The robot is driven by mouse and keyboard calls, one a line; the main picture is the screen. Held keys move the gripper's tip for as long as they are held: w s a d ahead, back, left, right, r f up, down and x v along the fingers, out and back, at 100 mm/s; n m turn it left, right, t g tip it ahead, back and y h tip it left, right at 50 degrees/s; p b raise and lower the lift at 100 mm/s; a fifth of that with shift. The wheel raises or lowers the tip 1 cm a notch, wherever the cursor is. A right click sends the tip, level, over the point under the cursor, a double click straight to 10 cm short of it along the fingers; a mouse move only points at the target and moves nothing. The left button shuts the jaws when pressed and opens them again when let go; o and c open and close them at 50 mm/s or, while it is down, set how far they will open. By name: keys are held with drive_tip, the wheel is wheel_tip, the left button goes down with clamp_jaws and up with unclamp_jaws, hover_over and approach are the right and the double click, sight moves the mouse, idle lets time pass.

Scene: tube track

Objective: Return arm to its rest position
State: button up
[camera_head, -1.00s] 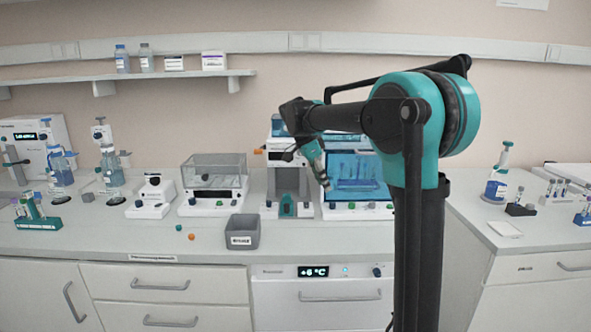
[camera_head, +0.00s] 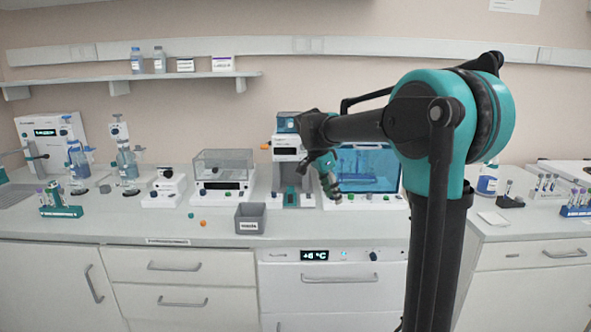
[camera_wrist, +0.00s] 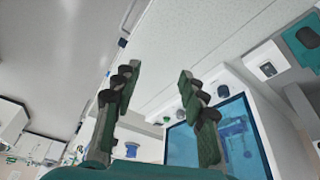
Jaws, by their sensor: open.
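My gripper (camera_head: 332,188) hangs from my raised arm in front of the blue-windowed device on the bench in the head view. In the wrist view my gripper (camera_wrist: 160,115) shows two dark green fingers, spread apart, with nothing between them. The fingers are clear of the bench and the devices. My arm is folded, with its elbow at the right of the head view.
The bench carries a blue-windowed device (camera_head: 368,168), a grey bin (camera_head: 250,218), a clear-lidded instrument (camera_head: 222,178) and a green tube rack (camera_head: 62,211). Two small caps (camera_head: 203,223) lie loose left of the bin. A wall shelf (camera_head: 120,82) holds bottles and boxes. Bare countertop lies left of the caps.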

drive_tip(key=s+d+f+n+t+y, duration=0.1)
drive_tip(key=s+d+f+n, duration=0.1)
drive_tip(key=s+f+n, duration=0.2)
drive_tip(key=s+d+f+n+t+y, duration=0.1)
drive_tip(key=s+f+n, duration=0.4)
drive_tip(key=s+f, duration=0.5)
drive_tip(key=s+d+f+n+y, duration=0.1)
drive_tip(key=s+d+f+n, duration=0.3)
drive_tip(key=s+f, duration=0.4)
drive_tip(key=s, duration=0.5)
drive_tip(key=shift+s+t+y, duration=0.25)
drive_tip(key=shift+t+y, duration=0.15)
drive_tip(key=shift+d, duration=0.1)
